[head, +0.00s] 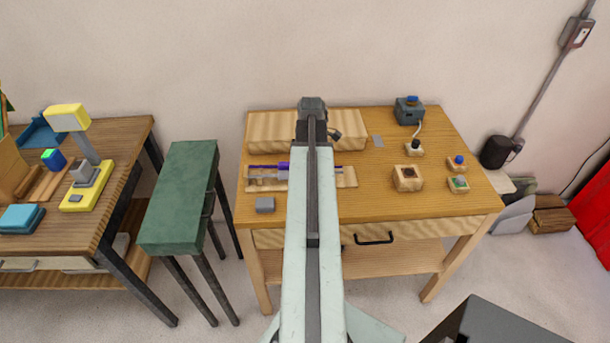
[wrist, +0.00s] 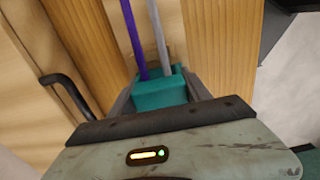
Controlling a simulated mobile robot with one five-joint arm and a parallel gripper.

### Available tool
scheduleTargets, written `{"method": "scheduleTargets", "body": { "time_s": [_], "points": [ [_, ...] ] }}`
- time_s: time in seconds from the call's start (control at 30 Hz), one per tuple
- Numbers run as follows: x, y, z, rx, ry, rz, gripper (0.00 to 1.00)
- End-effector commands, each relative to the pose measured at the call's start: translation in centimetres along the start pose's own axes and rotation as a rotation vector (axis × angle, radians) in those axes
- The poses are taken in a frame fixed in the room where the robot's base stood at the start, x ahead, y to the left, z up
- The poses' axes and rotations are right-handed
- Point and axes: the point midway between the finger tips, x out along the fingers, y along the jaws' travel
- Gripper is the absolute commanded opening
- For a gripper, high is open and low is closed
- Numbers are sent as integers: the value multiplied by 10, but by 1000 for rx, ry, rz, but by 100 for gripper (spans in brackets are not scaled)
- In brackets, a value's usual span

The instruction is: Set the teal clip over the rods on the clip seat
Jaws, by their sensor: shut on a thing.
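In the wrist view my gripper (wrist: 160,88) is shut on the teal clip (wrist: 160,94), a small block between its two dark fingers. A purple rod (wrist: 133,38) and a pale grey rod (wrist: 158,32) run side by side up to the clip's far edge; I cannot tell whether the clip sits around them or above them. In the head view the purple rod (head: 262,167) and the grey rod (head: 266,177) lie along a wooden rack (head: 349,180). My arm crosses in front, hiding the clip, the fingers and the middle of the rack. I cannot make out the clip seat.
A long wooden block (head: 270,128) lies behind the rack. A grey block (head: 265,205) is at the table's front left. Small wooden blocks, one with a socket (head: 407,178), and a blue-topped device (head: 408,110) stand on the right. The wooden table (head: 400,219) is bare front right.

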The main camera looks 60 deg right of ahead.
Motion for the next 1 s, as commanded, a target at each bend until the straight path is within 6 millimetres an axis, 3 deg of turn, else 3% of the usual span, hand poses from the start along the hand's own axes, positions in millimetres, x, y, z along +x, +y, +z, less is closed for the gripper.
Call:
{"method": "scheduleTargets", "body": {
  "time_s": [0.03,0.37,0.4,0.47,0.8,1.0],
  "points": [
    [7,0,-2,-3,0,0,16],
    [7,0,-6,-10,0,0,16],
    [7,0,-6,-10,0,0,62],
    [6,0,-6,-10,0,0,78],
    [5,0,-5,-9,0,0,78],
    [-14,0,-5,-8,0,0,78]
  ]
}}
